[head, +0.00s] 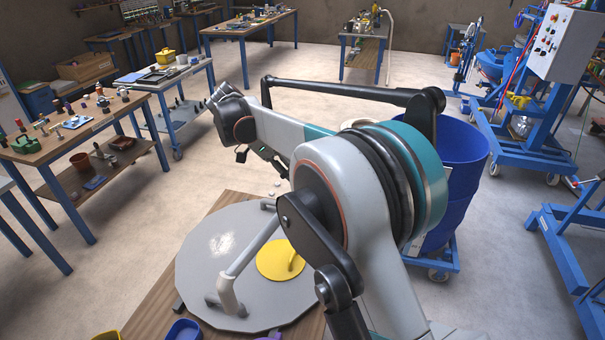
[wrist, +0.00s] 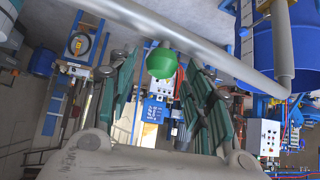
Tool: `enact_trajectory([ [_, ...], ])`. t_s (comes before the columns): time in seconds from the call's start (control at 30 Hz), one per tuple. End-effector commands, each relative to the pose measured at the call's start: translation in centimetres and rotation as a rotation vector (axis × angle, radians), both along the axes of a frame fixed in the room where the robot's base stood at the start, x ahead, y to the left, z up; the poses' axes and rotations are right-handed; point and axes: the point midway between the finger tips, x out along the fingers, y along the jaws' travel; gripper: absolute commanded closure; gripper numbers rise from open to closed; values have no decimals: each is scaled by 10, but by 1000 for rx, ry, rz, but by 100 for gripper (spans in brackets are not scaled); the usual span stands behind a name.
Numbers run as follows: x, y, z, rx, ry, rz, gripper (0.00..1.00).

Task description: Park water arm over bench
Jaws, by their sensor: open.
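A grey bent pipe (head: 252,248), which looks like the water arm, reaches over a round grey plate in the head view. A grey pipe (wrist: 200,48) also crosses the top of the wrist view and bends at the right; I cannot tell for certain that it is the same one. A green knob (wrist: 162,63) shows by this pipe, between the dark green fingers of my gripper (wrist: 163,88). The fingers are spread, with no visible contact on the knob. In the head view my gripper (head: 265,160) is partly hidden by my arm. A wooden-topped bench (head: 75,128) stands at the left.
The round plate (head: 205,255) lies over a wooden surface (head: 160,290) and carries a yellow disc (head: 279,262). A blue drum (head: 455,150) stands right of my arm. A blue machine frame (head: 540,120) is farther right. Open floor (head: 150,205) lies between bench and plate.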

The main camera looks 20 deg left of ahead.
Motion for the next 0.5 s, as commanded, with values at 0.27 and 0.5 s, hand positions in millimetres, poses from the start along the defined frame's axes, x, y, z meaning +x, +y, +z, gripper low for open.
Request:
enact_trajectory([
  [0.27,0,0,50,0,0,0,54],
  [0.5,0,0,84,0,0,0,54],
])
